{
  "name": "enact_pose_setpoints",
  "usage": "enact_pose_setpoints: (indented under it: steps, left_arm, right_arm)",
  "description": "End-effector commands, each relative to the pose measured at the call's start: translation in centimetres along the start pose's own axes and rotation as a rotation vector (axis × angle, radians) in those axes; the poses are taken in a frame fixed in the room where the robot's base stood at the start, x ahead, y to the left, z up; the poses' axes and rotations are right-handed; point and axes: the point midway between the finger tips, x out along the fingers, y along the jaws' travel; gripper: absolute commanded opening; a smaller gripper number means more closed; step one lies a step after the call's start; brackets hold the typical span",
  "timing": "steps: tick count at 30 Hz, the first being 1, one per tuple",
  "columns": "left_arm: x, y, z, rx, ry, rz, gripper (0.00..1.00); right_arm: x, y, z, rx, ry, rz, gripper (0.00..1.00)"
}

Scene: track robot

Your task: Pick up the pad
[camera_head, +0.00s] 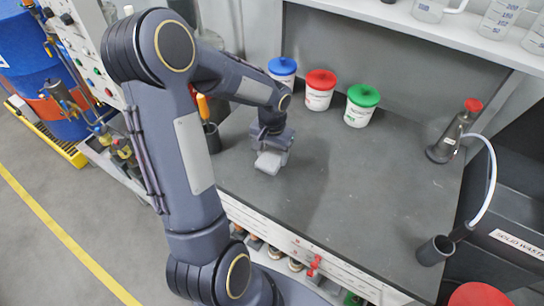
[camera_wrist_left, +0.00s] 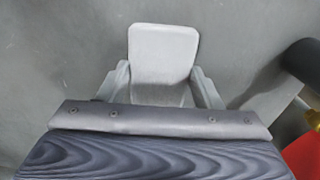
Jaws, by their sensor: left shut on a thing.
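The pad (camera_head: 267,163) is a light grey block with rounded corners, low over the dark grey worktop (camera_head: 350,200), toward its left side. My left gripper (camera_head: 272,151) reaches down to it from above and is shut on it. In the left wrist view the pad (camera_wrist_left: 163,55) sticks out between the two fingers of the left gripper (camera_wrist_left: 163,92), one on each side. I cannot tell whether the pad touches the worktop. My right gripper is not in view.
Tubs with blue (camera_head: 283,66), red (camera_head: 321,80) and green (camera_head: 363,95) lids stand along the back. A grey bottle with a red cap (camera_head: 455,130) and a hose is at the right. A dark cup (camera_head: 435,250) is at the front right. The middle is clear.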

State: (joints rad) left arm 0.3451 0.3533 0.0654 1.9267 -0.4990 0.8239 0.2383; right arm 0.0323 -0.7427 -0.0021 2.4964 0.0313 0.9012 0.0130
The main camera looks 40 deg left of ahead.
Motion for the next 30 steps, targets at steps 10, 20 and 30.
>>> enact_pose_setpoints:
  steps: [10, 20, 30]
  left_arm:
    - [-7.2, 2.9, 4.1, 0.004, 0.009, 0.001, 0.38]
    - [-10.0, 6.8, 9.8, 0.004, 0.003, 0.001, 0.38]
    - [-11.1, 8.0, 11.6, 0.0, -0.001, 0.0, 0.38]
  right_arm:
    - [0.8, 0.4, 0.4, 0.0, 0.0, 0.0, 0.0]
    - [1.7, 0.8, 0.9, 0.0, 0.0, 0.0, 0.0]
    - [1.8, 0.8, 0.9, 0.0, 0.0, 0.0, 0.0]
